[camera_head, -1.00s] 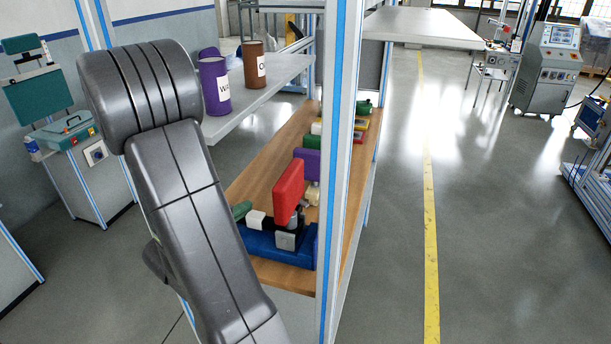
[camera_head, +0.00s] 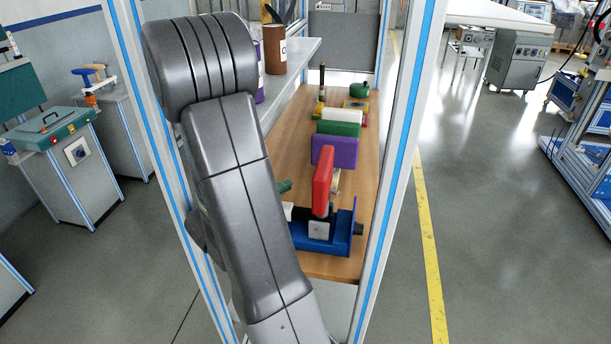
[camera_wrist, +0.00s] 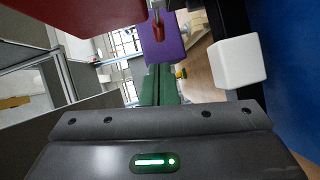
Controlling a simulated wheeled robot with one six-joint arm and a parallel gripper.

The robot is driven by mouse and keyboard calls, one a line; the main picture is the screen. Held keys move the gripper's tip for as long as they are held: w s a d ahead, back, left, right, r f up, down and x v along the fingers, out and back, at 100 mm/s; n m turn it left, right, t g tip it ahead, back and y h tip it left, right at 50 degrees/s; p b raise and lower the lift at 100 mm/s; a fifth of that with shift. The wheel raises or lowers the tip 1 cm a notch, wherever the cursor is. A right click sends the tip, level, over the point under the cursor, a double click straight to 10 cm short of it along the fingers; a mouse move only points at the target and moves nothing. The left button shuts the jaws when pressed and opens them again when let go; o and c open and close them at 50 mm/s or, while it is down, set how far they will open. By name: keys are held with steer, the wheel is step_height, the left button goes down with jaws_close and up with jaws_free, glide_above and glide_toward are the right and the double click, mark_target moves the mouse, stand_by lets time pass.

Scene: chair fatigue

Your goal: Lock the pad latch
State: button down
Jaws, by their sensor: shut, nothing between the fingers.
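A red pad (camera_head: 322,180) stands upright on a blue base (camera_head: 333,240) at the near end of the wooden bench. A grey block and a dark cylinder sit below the pad. In the wrist view the red pad (camera_wrist: 75,15) fills the top left, a white block (camera_wrist: 237,61) is at right beside a dark bar, and the blue base (camera_wrist: 290,60) is at far right. I cannot tell for sure which part is the pad latch.
Purple (camera_head: 336,152), green (camera_head: 338,128) and white (camera_head: 342,115) blocks stand in a row behind the red pad. Posts (camera_head: 400,170) frame the bench. A shelf (camera_head: 300,60) with canisters is above left.

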steer(key=p+x, duration=0.3)
steer(key=x, duration=0.7)
steer(key=shift+w+f+b, duration=0.1)
steer(key=shift+f+b, duration=0.05)
steer(key=shift+b, duration=0.5)
steer(key=shift+d+m+g+h+b, duration=0.1)
steer(key=shift+m+g+h+b, duration=0.2)
steer(key=shift+m+g+h, duration=0.1)
steer(key=shift+w+d+b, duration=0.1)
steer(key=shift+w+b, duration=0.05)
steer(key=shift+b, duration=0.45)
steer(key=d+m+g+h+b, duration=0.1)
steer(key=m+g+b, duration=0.1)
steer(key=g+b, duration=0.1)
steer(key=w+d+m+g+h+b, duration=0.1)
steer(key=m+g+h+b, duration=0.1)
steer(key=g+b, duration=0.1)
steer(key=d+m+g+h+b, duration=0.1)
steer(key=m+g+b, duration=0.1)
steer(key=m+b, duration=0.1)
steer(key=shift+w+d+f+g+h, duration=0.1)
steer(key=shift+w+d+g+h, duration=0.05)
steer(key=shift+g+h, duration=0.2)
steer(key=shift+d+r+b, duration=0.25)
steer(key=shift+d+b, duration=0.9)
steer(key=shift+b, duration=0.85)
steer(key=shift+d, duration=0.1)
